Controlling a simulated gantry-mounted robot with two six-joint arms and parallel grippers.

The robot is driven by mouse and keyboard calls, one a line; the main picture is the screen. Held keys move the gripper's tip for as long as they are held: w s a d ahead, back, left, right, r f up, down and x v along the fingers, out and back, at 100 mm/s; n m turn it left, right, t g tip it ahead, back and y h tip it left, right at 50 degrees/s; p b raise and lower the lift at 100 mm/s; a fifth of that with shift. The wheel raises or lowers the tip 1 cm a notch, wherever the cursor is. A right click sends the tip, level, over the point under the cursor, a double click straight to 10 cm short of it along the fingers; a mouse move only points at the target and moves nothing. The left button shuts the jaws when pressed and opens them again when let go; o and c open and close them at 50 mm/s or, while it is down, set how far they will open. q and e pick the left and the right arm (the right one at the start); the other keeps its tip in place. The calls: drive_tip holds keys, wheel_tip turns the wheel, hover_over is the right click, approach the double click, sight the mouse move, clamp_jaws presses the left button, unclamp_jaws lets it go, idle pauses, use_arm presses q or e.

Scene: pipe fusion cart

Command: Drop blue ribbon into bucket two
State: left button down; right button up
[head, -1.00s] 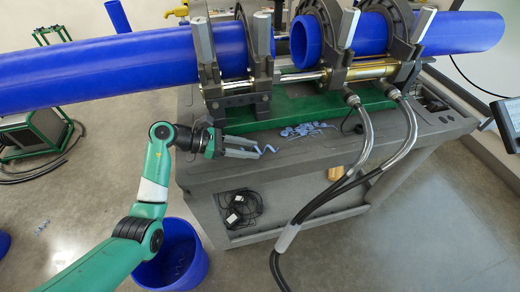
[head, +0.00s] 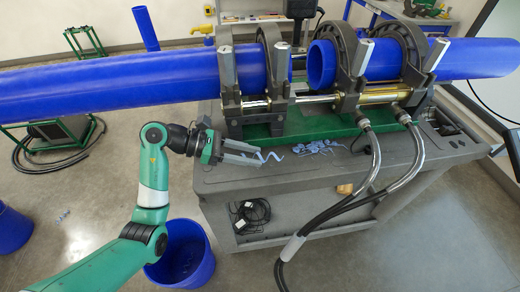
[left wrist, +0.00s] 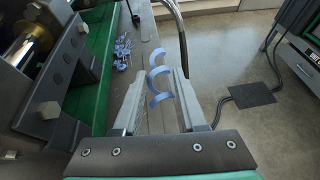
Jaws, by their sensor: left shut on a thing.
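My left gripper (head: 258,158) is shut on a curled light-blue ribbon (head: 270,155), just above or at the cart's near-left edge. In the left wrist view the ribbon (left wrist: 159,86) hangs in a wavy strip between the fingertips. More ribbons (head: 318,147) lie in a loose pile on the cart top, right of the gripper. A blue bucket (head: 196,278) stands on the floor below my left arm, with some ribbon bits inside. A second blue bucket (head: 10,232) is cut off at the left edge. No bucket number is readable. My right gripper is not in view.
The grey cart (head: 290,186) carries the clamp machine (head: 345,75) with large blue pipes (head: 130,80). Black hoses (head: 320,220) hang over its front. A cable coil (head: 250,215) lies on the lower shelf. A few bits (head: 62,216) lie on the floor between the buckets.

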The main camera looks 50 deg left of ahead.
use_arm(q)
drive_tip(key=s+d+r+p, duration=0.1)
drive_tip(key=s+r+p, duration=0.1)
drive_tip(key=s, duration=0.6)
drive_tip(key=shift+s+d+r, duration=0.35)
drive_tip(key=shift+d+r, duration=0.05)
drive_tip(key=shift+r, duration=0.45)
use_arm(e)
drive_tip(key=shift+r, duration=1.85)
